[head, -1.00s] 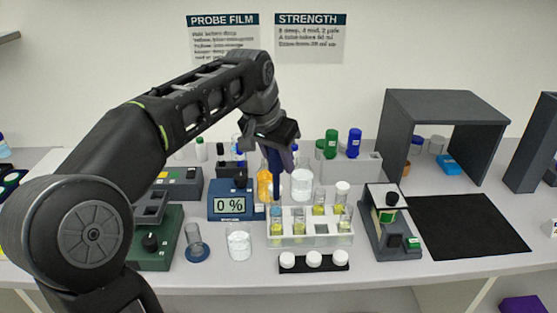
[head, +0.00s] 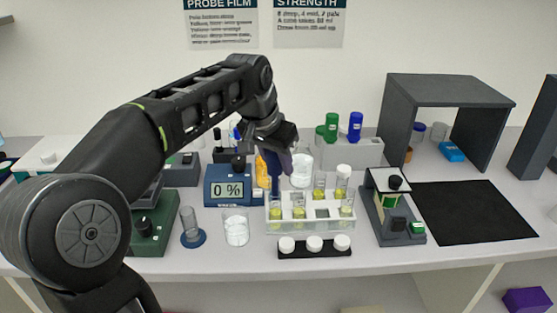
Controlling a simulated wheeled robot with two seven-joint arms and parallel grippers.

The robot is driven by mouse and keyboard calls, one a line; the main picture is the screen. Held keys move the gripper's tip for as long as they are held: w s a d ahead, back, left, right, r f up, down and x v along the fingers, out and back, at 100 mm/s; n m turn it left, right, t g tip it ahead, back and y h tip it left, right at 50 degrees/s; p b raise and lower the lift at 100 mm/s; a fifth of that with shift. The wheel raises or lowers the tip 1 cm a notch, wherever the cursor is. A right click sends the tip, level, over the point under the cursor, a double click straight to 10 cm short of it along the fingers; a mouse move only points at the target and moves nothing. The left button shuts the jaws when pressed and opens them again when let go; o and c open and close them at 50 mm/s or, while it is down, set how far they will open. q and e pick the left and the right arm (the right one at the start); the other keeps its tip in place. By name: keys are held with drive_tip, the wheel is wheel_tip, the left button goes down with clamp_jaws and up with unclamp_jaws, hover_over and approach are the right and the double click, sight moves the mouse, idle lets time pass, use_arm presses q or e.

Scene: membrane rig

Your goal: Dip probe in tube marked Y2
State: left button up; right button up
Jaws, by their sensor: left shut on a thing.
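My left gripper (head: 275,148) is shut on a slim dark blue probe (head: 275,172), which hangs upright. The probe's lower end is at the left end of the clear tube rack (head: 312,239), in line with the front-left tube (head: 275,215) of yellow liquid. I cannot tell whether the tip is inside that tube or just above or behind it. Several other tubes with yellow liquid stand in the rack, one at front right (head: 346,206) and one with a white cap (head: 342,171). The tube marks are too small to read. My right gripper is not in view.
A blue meter (head: 229,198) reads 0 %, left of the rack. A beaker (head: 236,230) and a glass cylinder on a blue base (head: 189,232) stand in front. White caps sit on a black strip (head: 314,252). A dark device (head: 393,215) and black mat (head: 465,212) lie right.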

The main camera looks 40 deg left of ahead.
use_arm(q)
drive_tip(key=shift+f+b, duration=1.9)
drive_tip(key=shift+f, duration=0.9)
drive_tip(key=shift+r, duration=0.15)
wheel_tip(320, 180, up, 11)
drive_tip(key=p, duration=0.9)
drive_tip(key=shift+p, duration=0.35)
